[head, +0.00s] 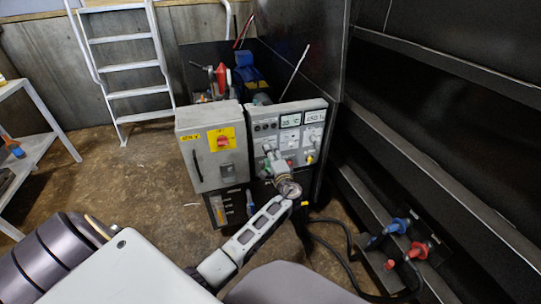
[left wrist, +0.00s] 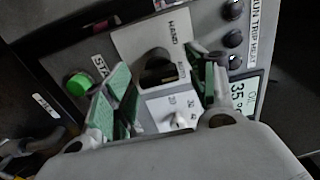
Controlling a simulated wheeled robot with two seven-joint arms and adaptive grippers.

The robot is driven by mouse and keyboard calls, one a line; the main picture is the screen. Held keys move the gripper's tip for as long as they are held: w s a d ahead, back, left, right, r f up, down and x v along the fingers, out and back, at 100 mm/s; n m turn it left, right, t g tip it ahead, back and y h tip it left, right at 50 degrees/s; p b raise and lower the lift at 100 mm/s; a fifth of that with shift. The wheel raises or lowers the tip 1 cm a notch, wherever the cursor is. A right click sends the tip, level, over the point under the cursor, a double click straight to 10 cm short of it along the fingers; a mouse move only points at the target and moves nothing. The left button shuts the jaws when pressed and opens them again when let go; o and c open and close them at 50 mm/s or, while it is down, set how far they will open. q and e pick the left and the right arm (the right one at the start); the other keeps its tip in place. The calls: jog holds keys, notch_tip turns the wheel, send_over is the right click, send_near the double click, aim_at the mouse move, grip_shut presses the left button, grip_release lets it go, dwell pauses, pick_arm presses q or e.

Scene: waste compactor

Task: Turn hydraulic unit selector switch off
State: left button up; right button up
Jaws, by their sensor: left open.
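The selector switch is a black knob (left wrist: 158,68) on a light plate marked HAND and AUTO, seen close up in the left wrist view. It sits on the grey control panel (head: 262,127) in the head view, where the gripper hides part of the panel front. My left gripper (head: 269,153) is open in front of this panel. In the left wrist view the left gripper's (left wrist: 166,82) green-padded fingers stand apart, one on each side of the knob. I cannot tell whether they touch it. My right gripper is not in view.
A green button (left wrist: 78,84) and a small white knob (left wrist: 178,121) are close to the fingers. A grey box with a red switch on yellow (head: 222,139) stands left of the panel. A dark wall (head: 300,50) rises behind; hose couplings (head: 397,226) are at right.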

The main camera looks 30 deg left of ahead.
pick_arm(q)
jog(key=v, duration=1.1)
jog(key=shift+s, duration=0.15)
jog(key=shift+d, duration=0.1)
